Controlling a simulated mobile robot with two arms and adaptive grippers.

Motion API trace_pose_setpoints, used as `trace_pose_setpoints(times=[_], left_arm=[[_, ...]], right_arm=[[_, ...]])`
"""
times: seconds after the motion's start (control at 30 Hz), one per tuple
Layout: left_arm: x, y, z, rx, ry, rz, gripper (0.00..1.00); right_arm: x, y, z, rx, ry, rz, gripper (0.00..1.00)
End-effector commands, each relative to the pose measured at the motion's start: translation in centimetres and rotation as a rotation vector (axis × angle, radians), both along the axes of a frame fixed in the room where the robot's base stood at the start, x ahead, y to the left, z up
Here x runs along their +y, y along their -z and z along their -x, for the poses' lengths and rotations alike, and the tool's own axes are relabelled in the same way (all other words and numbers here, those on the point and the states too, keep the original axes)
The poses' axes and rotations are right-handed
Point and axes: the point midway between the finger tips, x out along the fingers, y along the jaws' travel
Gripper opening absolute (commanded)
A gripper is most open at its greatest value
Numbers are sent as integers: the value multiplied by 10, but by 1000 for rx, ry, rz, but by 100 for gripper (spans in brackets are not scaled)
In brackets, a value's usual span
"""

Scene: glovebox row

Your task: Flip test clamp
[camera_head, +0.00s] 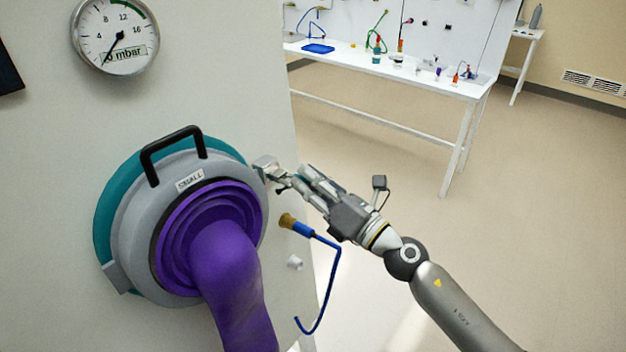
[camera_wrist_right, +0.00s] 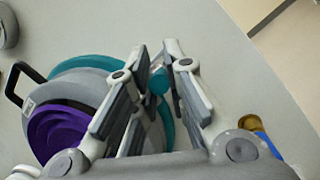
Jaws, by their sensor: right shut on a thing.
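The round port has a teal outer ring (camera_head: 112,205), a grey ring marked SMALL (camera_head: 135,240) and a purple glove (camera_head: 225,265) hanging from its middle. The clamp (camera_head: 266,166) is a light grey piece at the ring's upper right edge. My right gripper (camera_head: 284,180) is shut on the clamp, reaching in from the right. In the right wrist view, my right gripper (camera_wrist_right: 158,66) has a small teal part (camera_wrist_right: 158,80) between its fingers. The fingers partly hide the clamp. My left gripper is out of view.
A black handle (camera_head: 172,145) juts from the ring's top. A pressure gauge (camera_head: 115,35) is on the wall above. A brass-ended blue hose (camera_head: 333,270) hangs below my right gripper. A white bench (camera_head: 400,75) stands far behind; the floor between is clear.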

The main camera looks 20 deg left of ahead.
Motion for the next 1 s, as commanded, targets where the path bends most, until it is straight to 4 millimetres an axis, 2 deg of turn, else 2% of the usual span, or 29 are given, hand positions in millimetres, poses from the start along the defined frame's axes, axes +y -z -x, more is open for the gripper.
trace_pose_setpoints(times=[0.1, 0.23, 0.27, 0.4, 0.77, 0.87, 1.0], left_arm=[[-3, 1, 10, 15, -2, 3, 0], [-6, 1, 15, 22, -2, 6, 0], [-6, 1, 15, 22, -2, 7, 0], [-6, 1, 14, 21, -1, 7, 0], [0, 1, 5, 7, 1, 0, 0], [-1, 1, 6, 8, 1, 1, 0], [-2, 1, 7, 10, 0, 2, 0]], right_arm=[[1, 1, 1, -1, 0, 0, 0], [1, 1, 1, 0, 1, 1, 0], [1, 1, 1, 0, 1, 1, 17], [1, 1, 1, 0, -1, 1, 35], [0, 0, 1, -1, -2, -1, 35], [-6, 2, 3, 1, 0, 0, 35], [-23, 7, 12, 1, 2, 1, 35]])
